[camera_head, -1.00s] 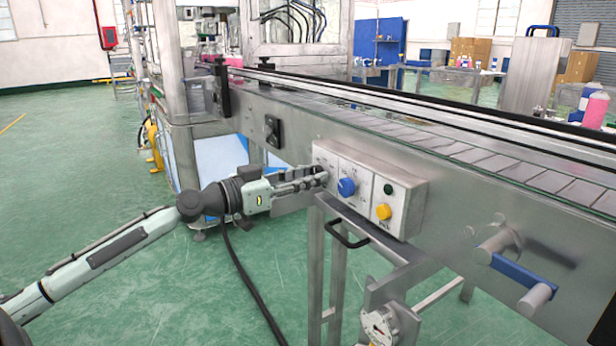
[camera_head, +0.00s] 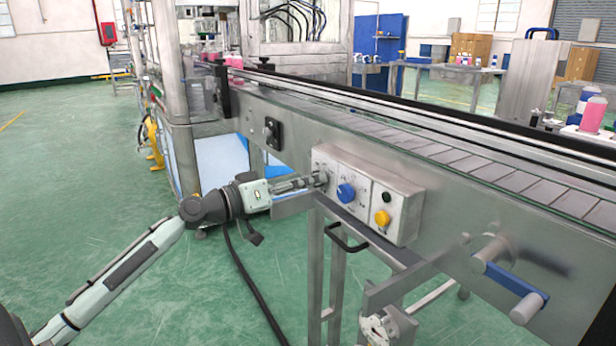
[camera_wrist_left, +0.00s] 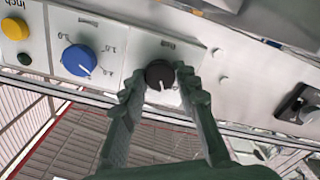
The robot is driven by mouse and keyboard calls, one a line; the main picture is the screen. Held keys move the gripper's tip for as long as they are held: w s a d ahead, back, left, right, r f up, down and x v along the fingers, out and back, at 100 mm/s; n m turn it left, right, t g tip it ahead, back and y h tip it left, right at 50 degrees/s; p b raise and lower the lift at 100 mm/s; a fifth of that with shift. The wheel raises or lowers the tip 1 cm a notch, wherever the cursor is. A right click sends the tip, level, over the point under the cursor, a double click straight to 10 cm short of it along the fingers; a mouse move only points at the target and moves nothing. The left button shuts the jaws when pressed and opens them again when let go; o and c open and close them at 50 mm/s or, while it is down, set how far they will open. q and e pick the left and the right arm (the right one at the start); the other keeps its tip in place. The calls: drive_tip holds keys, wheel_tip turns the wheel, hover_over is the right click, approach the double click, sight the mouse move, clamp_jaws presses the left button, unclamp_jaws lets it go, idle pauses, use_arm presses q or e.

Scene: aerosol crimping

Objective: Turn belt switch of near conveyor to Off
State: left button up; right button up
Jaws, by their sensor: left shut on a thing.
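The control box (camera_head: 400,188) of the near conveyor (camera_head: 440,170) is on its side. The black belt switch knob (camera_wrist_left: 159,73) shows in the left wrist view, with a white pointer line towards the bottom of that picture. My left gripper (camera_wrist_left: 160,82) is shut on this knob, one finger on each side. In the head view my left gripper (camera_head: 322,179) reaches the left end of the box from the left and its fingers cover most of the knob. The label by the knob is too small to read. My right gripper is not in view.
A blue dial (camera_head: 346,193) is just right of the black knob. A yellow button (camera_head: 382,218) and a dark green button (camera_head: 387,197) are farther right. A black handle (camera_head: 346,240) sticks out below the box. Green floor (camera_head: 90,190) is clear on the left.

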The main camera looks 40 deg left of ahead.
use_arm(q)
drive_tip(key=shift+n+p, duration=0.9)
drive_tip(key=shift+n, duration=1.2)
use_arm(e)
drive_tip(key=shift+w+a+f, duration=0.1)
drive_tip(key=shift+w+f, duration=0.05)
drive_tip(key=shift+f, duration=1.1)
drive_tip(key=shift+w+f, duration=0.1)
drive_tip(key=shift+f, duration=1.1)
use_arm(q)
drive_tip(key=shift+f, duration=0.1)
drive_tip(key=o, duration=1.2)
drive_tip(key=shift+c, duration=0.2)
drive_tip(key=shift+s, duration=0.15)
drive_tip(key=v, duration=1.1)
drive_tip(key=shift+s+a, duration=0.2)
drive_tip(key=shift+s, duration=0.15)
